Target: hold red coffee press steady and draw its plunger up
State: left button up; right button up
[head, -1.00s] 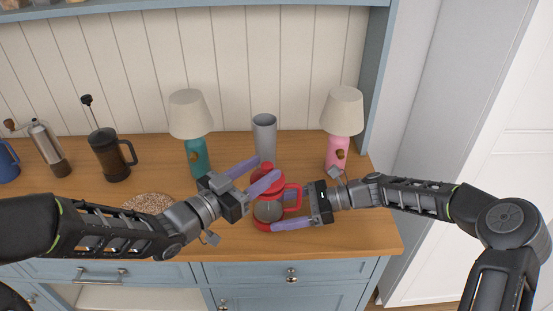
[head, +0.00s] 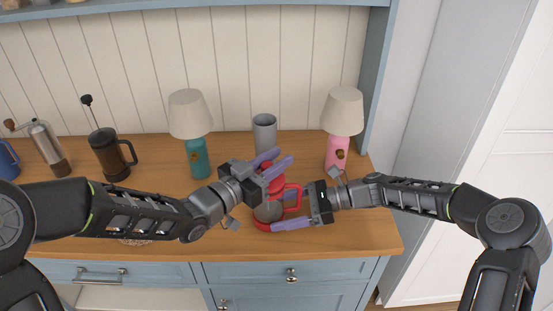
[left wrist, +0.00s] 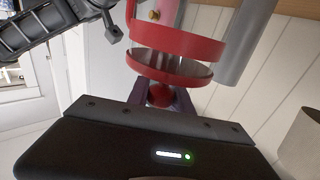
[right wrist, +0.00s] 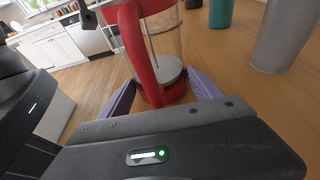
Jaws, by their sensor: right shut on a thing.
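The red coffee press (head: 278,187) stands upright near the counter's front edge, its handle to the right. My right gripper (head: 287,213) is shut on it low down from the right; in the right wrist view the red handle (right wrist: 136,48) comes down between its fingers. My left gripper (head: 276,166) is at the top of the press, with its fingers apart. In the left wrist view the red plunger knob (left wrist: 160,95) sits between those fingers, beside the red lid (left wrist: 170,66). In the head view the left fingers partly hide the press top.
A grey cup (head: 265,130) stands close behind the press. A teal lamp (head: 197,157) is to the left and a pink lamp (head: 337,150) to the right. A dark coffee press (head: 108,155) and a grinder (head: 47,148) stand far left. The counter's right end is clear.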

pick_arm(q)
grip_shut()
dwell(0.9)
